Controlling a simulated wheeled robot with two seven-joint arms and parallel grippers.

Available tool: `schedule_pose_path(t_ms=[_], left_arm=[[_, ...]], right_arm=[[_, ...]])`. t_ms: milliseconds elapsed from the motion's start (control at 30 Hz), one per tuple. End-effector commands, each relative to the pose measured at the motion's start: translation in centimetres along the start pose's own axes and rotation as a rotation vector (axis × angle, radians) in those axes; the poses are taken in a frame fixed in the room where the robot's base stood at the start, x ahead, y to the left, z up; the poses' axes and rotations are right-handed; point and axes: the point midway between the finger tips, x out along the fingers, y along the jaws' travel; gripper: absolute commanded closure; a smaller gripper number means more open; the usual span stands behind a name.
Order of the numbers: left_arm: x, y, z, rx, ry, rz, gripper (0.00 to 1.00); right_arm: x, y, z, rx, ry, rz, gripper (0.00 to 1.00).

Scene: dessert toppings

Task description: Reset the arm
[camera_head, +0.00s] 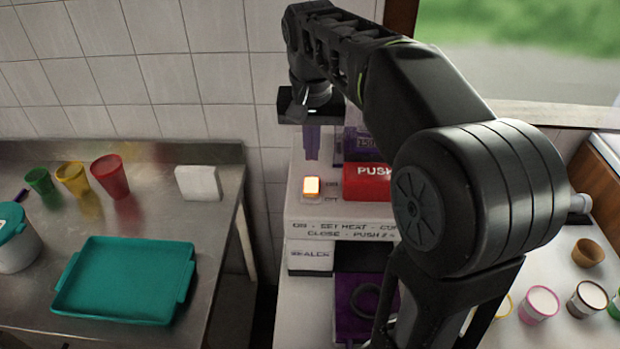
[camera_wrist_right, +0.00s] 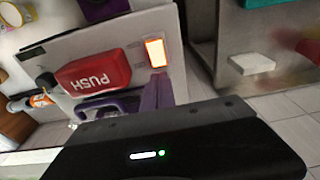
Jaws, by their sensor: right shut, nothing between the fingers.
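My right arm reaches in from the right in the head view and bends over the sealing machine (camera_head: 340,228). My right gripper (camera_head: 312,150) points down with its purple fingers above the machine's top, near the lit orange switch (camera_head: 311,187). It is shut and holds nothing. In the wrist view the purple fingertips of my right gripper (camera_wrist_right: 157,92) show near the lit switch (camera_wrist_right: 155,53) and the red PUSH button (camera_wrist_right: 94,77). The red PUSH button (camera_head: 367,184) is partly hidden behind my arm in the head view. My left gripper is not in view.
The steel table (camera_head: 225,235) at left holds a teal tray (camera_head: 125,280), green, yellow and red cups, a white block (camera_head: 198,183) and a teal-lidded tub (camera_head: 14,245). At right, several topping cups and a brown cup (camera_head: 587,252) stand on a white counter.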

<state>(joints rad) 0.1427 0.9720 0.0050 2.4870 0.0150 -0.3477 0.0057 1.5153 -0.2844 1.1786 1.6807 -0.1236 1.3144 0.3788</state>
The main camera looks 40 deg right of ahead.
Motion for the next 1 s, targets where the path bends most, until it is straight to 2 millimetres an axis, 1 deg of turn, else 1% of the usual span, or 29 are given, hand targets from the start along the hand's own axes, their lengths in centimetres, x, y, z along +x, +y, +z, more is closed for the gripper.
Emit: schedule_pose_path(t_ms=[100, 233, 767, 1000], left_arm=[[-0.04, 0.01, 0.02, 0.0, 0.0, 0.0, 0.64], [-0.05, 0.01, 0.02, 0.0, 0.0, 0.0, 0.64], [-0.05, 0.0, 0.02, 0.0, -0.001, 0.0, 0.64], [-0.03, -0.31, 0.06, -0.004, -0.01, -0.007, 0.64]], right_arm=[[-0.88, -0.02, -0.14, 0.0, 0.001, -0.001, 1.0], [-1.3, -0.02, -0.19, 0.0, 0.001, -0.001, 1.0], [-1.3, 0.0, -0.18, 0.0, 0.0, 0.0, 1.0], [-1.3, -0.01, -0.18, 0.0, 0.0, 0.0, 1.0]])
